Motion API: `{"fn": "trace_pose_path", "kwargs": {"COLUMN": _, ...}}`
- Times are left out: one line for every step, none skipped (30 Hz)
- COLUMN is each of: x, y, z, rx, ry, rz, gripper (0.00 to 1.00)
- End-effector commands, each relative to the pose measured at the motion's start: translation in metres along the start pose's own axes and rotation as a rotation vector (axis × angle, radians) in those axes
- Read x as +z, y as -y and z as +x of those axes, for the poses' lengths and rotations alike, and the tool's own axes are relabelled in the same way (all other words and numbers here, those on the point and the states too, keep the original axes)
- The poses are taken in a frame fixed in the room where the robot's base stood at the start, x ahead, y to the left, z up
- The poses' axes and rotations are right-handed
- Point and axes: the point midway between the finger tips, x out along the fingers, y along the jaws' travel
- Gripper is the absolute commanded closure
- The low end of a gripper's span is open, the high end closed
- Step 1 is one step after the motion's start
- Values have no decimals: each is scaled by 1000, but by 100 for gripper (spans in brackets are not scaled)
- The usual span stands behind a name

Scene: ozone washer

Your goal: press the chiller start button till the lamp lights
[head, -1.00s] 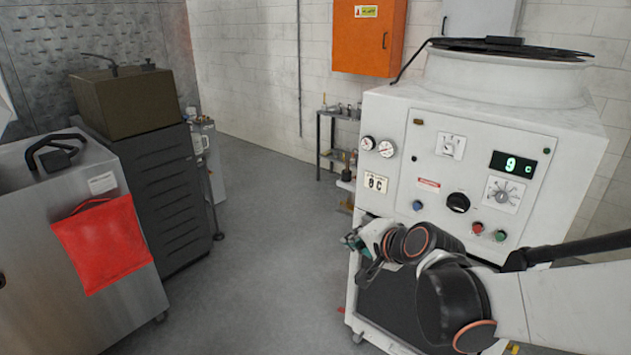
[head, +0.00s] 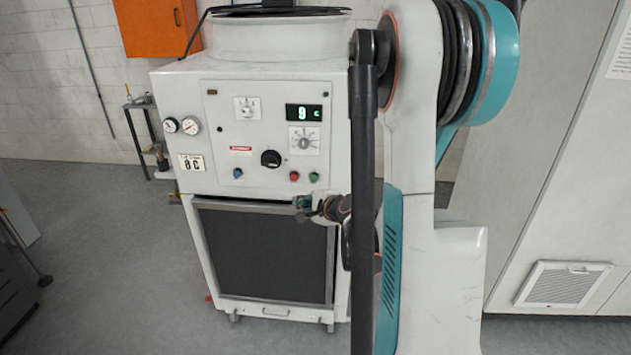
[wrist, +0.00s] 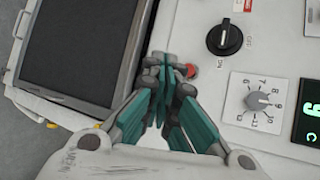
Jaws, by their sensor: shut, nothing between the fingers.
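The chiller (head: 170,100) is the white cabinet in the middle of the head view, with a lit green "9 c" display (head: 304,112). Low on its panel sit a red button (head: 294,176) and a green button (head: 314,176), side by side. No labels are readable on them. My gripper (head: 301,203) is shut and empty, just below these buttons and in front of the top of the dark grille. In the wrist view its fingertips (wrist: 170,72) are beside the red button (wrist: 190,68); the green button is not visible there. I cannot tell which lamp belongs to the start button.
A black knob (head: 270,158), a numbered dial (head: 303,140) and a blue button (head: 237,173) share the panel. Two gauges (head: 181,126) are at its left. The dark grille (head: 262,250) fills the lower front. Open floor (head: 110,270) lies to the left.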

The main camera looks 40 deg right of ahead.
Motion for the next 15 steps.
{"fn": "trace_pose_path", "kwargs": {"x": -6, "y": 0, "z": 0, "rx": -4, "ry": -5, "rz": 11, "gripper": 100}}
{"fn": "trace_pose_path", "kwargs": {"x": -7, "y": 0, "z": 0, "rx": -5, "ry": -7, "rz": 16, "gripper": 100}}
{"fn": "trace_pose_path", "kwargs": {"x": -9, "y": -1, "z": 0, "rx": -7, "ry": -8, "rz": 21, "gripper": 100}}
{"fn": "trace_pose_path", "kwargs": {"x": -10, "y": -1, "z": 0, "rx": -7, "ry": -9, "rz": 23, "gripper": 100}}
{"fn": "trace_pose_path", "kwargs": {"x": -10, "y": -1, "z": 0, "rx": -7, "ry": -9, "rz": 24, "gripper": 100}}
{"fn": "trace_pose_path", "kwargs": {"x": -10, "y": -1, "z": 0, "rx": -8, "ry": -9, "rz": 25, "gripper": 100}}
{"fn": "trace_pose_path", "kwargs": {"x": -10, "y": -1, "z": 0, "rx": -7, "ry": -9, "rz": 24, "gripper": 100}}
{"fn": "trace_pose_path", "kwargs": {"x": -10, "y": -1, "z": 0, "rx": -7, "ry": -9, "rz": 24, "gripper": 100}}
{"fn": "trace_pose_path", "kwargs": {"x": -10, "y": -1, "z": 0, "rx": -7, "ry": -9, "rz": 24, "gripper": 100}}
{"fn": "trace_pose_path", "kwargs": {"x": -10, "y": -1, "z": 0, "rx": -7, "ry": -9, "rz": 23, "gripper": 100}}
{"fn": "trace_pose_path", "kwargs": {"x": -10, "y": -1, "z": 0, "rx": -7, "ry": -9, "rz": 23, "gripper": 100}}
{"fn": "trace_pose_path", "kwargs": {"x": -9, "y": -1, "z": 0, "rx": -7, "ry": -9, "rz": 23, "gripper": 100}}
{"fn": "trace_pose_path", "kwargs": {"x": -9, "y": -1, "z": 0, "rx": -7, "ry": -8, "rz": 23, "gripper": 100}}
{"fn": "trace_pose_path", "kwargs": {"x": -10, "y": 0, "z": 0, "rx": -7, "ry": -8, "rz": 23, "gripper": 100}}
{"fn": "trace_pose_path", "kwargs": {"x": -10, "y": 0, "z": 1, "rx": -7, "ry": -8, "rz": 23, "gripper": 100}}
